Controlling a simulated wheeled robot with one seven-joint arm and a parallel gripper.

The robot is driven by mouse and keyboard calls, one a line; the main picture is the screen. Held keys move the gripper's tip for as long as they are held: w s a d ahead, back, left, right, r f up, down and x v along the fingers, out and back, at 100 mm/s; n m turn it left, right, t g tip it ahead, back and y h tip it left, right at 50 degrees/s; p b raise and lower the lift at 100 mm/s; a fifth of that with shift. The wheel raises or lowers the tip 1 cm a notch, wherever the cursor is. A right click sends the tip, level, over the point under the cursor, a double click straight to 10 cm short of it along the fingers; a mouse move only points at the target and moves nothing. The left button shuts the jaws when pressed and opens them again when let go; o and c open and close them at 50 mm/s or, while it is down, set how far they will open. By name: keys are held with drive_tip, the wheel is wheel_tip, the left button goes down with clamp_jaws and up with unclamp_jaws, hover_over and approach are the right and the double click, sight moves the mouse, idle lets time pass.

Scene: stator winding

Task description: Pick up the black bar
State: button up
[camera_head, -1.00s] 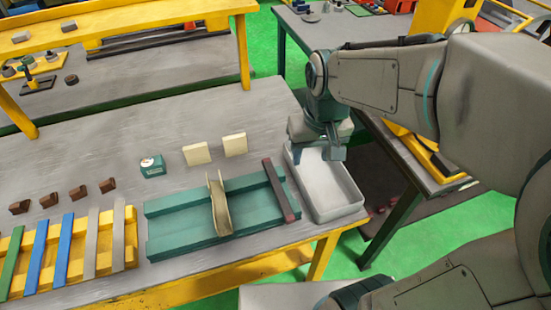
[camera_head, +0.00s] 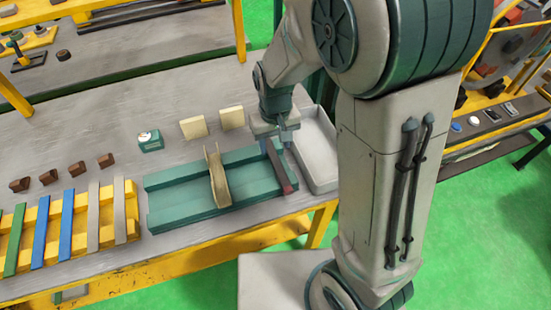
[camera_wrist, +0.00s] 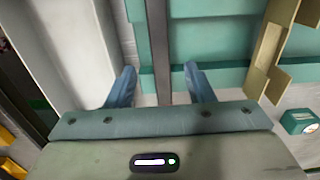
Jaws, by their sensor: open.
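The black bar (camera_head: 279,165) lies along the right end of the teal fixture (camera_head: 178,206), with a reddish near end. In the wrist view the bar (camera_wrist: 158,45) runs lengthwise between the two blue fingers. My gripper (camera_head: 284,140) is over the bar's far part, fingers pointing down. In the wrist view my gripper (camera_wrist: 159,76) is open, with a gap on each side of the bar. How far the fingertips are above or beside the bar is hard to tell.
A white tray (camera_head: 322,184) stands just right of the bar. A tan folded piece (camera_head: 217,178) stands upright on the fixture. Two cream blocks (camera_head: 193,127) and a small green box (camera_head: 150,141) stand behind. A yellow rack (camera_head: 50,245) with coloured strips is at the left.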

sight(275, 158)
drive_tip(key=shift+f+p, duration=0.55)
drive_tip(key=shift+f, duration=2.2)
clamp_jaws()
